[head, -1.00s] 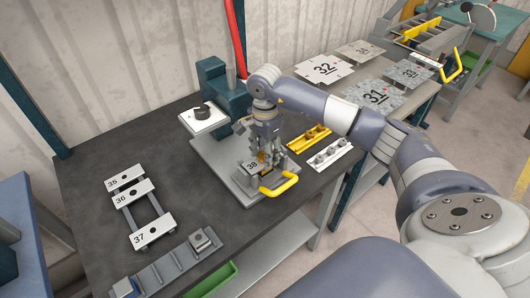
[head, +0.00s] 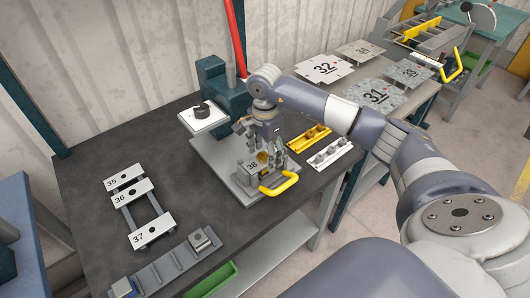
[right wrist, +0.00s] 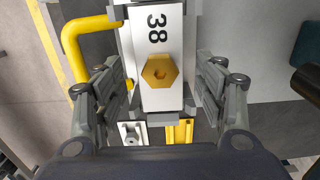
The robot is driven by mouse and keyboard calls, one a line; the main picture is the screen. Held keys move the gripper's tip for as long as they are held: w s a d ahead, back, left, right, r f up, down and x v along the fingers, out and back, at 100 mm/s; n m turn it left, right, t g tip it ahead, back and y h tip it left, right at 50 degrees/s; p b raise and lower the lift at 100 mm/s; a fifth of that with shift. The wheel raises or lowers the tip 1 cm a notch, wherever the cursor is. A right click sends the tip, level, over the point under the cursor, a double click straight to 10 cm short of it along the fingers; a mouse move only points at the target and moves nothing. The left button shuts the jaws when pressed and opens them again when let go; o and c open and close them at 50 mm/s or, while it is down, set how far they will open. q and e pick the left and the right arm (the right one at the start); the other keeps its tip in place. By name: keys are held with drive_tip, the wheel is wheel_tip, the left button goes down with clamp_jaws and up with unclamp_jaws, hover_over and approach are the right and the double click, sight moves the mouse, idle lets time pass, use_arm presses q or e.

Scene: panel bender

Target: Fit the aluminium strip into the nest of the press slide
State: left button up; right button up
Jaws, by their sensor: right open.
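The aluminium strip marked 38 (head: 251,167) lies at the grey press slide (head: 240,186), behind its yellow handle (head: 280,185). In the right wrist view the strip (right wrist: 157,28) runs lengthwise between grey guide pieces, with a brass hexagonal piece (right wrist: 159,71) on its face. I cannot tell whether the strip sits flush. My right gripper (head: 265,154) is open just above the slide; in the right wrist view its fingers (right wrist: 160,78) stand apart on both sides of the strip, clear of it. My left gripper is out of view.
A teal press (head: 214,85) stands behind the slide. Strips 35, 36 and 37 lie on a rack (head: 128,215) at left. A yellow holder (head: 309,138) and a white holder (head: 327,155) lie at right, near numbered plates (head: 376,93). The dark bench between rack and slide is clear.

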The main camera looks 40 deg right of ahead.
wheel_tip(320, 180, up, 12)
idle(0.6)
